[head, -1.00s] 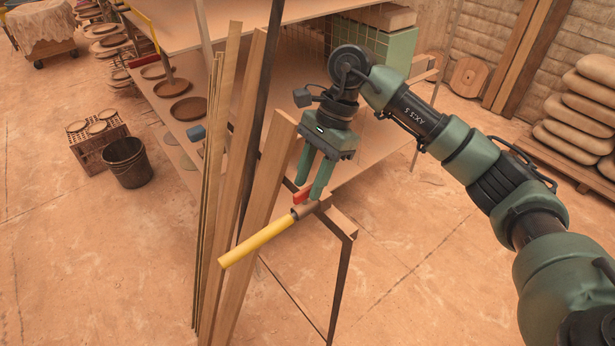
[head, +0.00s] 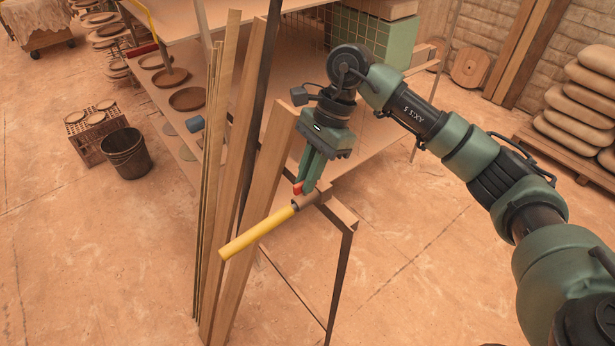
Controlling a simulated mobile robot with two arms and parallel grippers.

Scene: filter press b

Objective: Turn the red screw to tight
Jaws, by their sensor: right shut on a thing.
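The red screw (head: 298,188) shows as a small red piece at the top of a brown block (head: 306,200) on a dark metal frame. My right gripper (head: 304,184) points down at it, its green fingers close together and shut on it. The fingers hide most of the screw, so I cannot tell how tight it is. A yellow bar (head: 257,231) sticks out from the block toward the lower left. My left gripper is not in view.
Tall wooden planks (head: 236,200) stand just left of the screw. Behind is a wooden shelf unit with brown plates (head: 187,99). A dark bucket (head: 125,153) stands on the floor at left.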

